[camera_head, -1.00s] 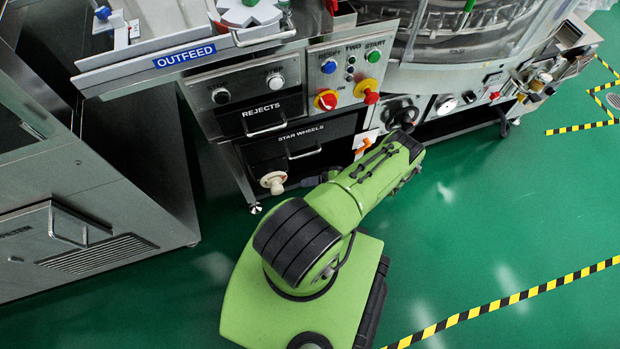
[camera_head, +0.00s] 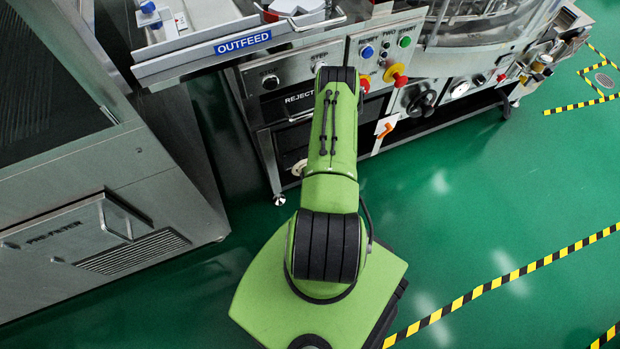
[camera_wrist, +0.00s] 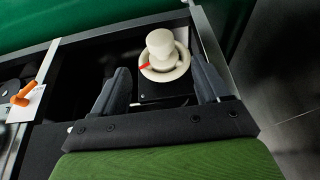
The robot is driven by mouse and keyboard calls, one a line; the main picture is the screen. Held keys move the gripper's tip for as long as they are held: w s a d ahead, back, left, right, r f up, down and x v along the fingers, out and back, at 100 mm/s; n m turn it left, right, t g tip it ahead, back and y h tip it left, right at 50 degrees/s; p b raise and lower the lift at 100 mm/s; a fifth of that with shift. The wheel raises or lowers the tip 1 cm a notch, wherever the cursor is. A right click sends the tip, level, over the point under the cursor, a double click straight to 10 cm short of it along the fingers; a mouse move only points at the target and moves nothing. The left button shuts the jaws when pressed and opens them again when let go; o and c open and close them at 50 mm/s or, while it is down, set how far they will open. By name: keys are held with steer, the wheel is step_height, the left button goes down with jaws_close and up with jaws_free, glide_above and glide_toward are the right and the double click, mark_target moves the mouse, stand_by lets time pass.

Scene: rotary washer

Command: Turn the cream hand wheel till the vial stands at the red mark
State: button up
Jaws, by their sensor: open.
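The cream hand wheel (camera_wrist: 169,72) shows in the wrist view, with a round knob on a disc and a small red line on its left side. In the head view only a bit of the wheel (camera_head: 298,168) shows beside my arm. My gripper (camera_wrist: 160,69) is open, with one dark finger on each side of the wheel in the picture. Nothing is between the fingers that I can see to be gripped, and I cannot tell how far they are from the wheel. My arm hides the gripper in the head view. I cannot make out the vial.
An orange handle (camera_head: 384,131) on a white plate is right of my arm, and it also shows in the wrist view (camera_wrist: 24,94). A black knob (camera_head: 421,103) and red buttons are on the machine's front. A steel cabinet (camera_head: 90,215) stands left. Green floor is free to the right.

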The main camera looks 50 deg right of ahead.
steer(key=b+x, duration=0.4)
steer(key=x, duration=0.6)
steer(key=shift+f, duration=0.15)
steer(key=c, duration=1)
steer(key=shift+c, duration=0.2)
steer(key=shift+s+d+m+t+y, duration=0.15)
steer(key=shift+t+y, duration=0.2)
steer(key=shift+y, duration=0.25)
steer(key=shift+s+d+m+t+y, duration=0.15)
steer(key=shift+t+y, duration=0.2)
steer(key=shift+y, duration=0.25)
steer(key=shift+d+m+t+y, duration=0.1)
steer(key=shift+m+t+y, duration=0.2)
steer(key=shift+t+y, duration=0.7)
steer(key=shift+y, duration=0.3)
